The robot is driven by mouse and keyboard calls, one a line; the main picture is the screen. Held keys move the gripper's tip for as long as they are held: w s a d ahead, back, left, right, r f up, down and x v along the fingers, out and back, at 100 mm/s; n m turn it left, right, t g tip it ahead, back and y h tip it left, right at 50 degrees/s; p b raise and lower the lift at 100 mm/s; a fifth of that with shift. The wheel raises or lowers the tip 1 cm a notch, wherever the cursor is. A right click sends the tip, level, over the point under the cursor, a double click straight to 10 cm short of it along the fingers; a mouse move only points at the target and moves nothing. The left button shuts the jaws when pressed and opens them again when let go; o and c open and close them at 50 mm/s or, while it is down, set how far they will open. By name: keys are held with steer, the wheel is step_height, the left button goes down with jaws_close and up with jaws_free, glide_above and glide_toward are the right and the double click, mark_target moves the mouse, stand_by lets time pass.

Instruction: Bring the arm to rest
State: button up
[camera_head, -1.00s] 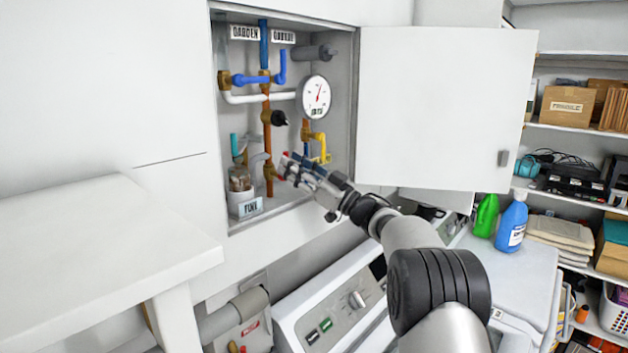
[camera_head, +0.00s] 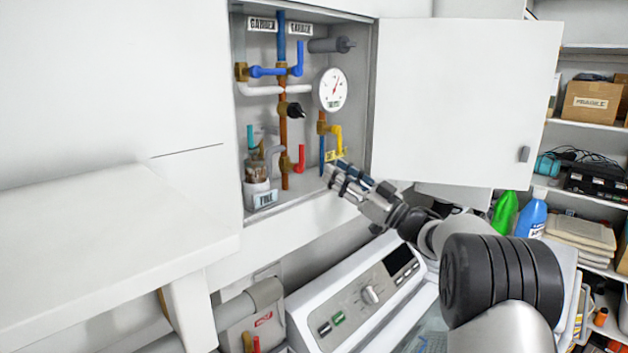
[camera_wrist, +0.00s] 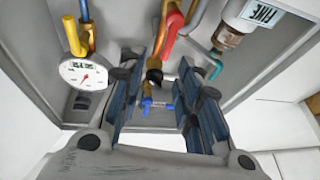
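My gripper (camera_head: 334,178) is in front of the lower opening of a wall cabinet, with my arm reaching up from the lower right. In the wrist view my gripper (camera_wrist: 162,105) has its two blue-padded fingers spread apart with nothing held between them. A red valve handle (camera_head: 301,158) stands just left of the fingertips in the head view, apart from them. It also shows in the wrist view (camera_wrist: 172,24). A yellow valve handle (camera_head: 338,141) is just above the gripper.
The open cabinet door (camera_head: 465,100) stands right of the cabinet. The cabinet holds a round gauge (camera_head: 331,90), blue handles and a cup labelled FINE (camera_head: 258,195). A washing machine (camera_head: 350,300) stands below, a white table (camera_head: 100,225) at left, and shelves at right.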

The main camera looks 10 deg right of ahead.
steer(key=s+d+f+m+h+b, duration=0.1)
steer(key=s+f+m+h+b, duration=0.15)
steer(key=s+h, duration=0.3)
steer(key=s+d+f+m+g+h+b, duration=0.1)
steer(key=s+m+h+b, duration=0.1)
steer(key=s+m+h, duration=0.3)
steer(key=s+d+f+m+h+b, duration=0.2)
steer(key=s+h, duration=0.2)
steer(key=h, duration=0.3)
steer(key=s+a+f+g+b, duration=0.1)
steer(key=s+a+f+g, duration=0.1)
steer(key=s+f, duration=0.6)
steer(key=s+a+f+g+y+b, duration=0.1)
steer(key=s+f+g, duration=0.4)
steer(key=s, duration=0.9)
steer(key=s+a+f+g+y+b, duration=0.1)
steer(key=s+a+f+g+b, duration=0.2)
steer(key=s+f, duration=0.8)
steer(key=shift+s+a+f+g, duration=0.3)
steer(key=shift+s+a, duration=0.2)
steer(key=shift+a, duration=0.55)
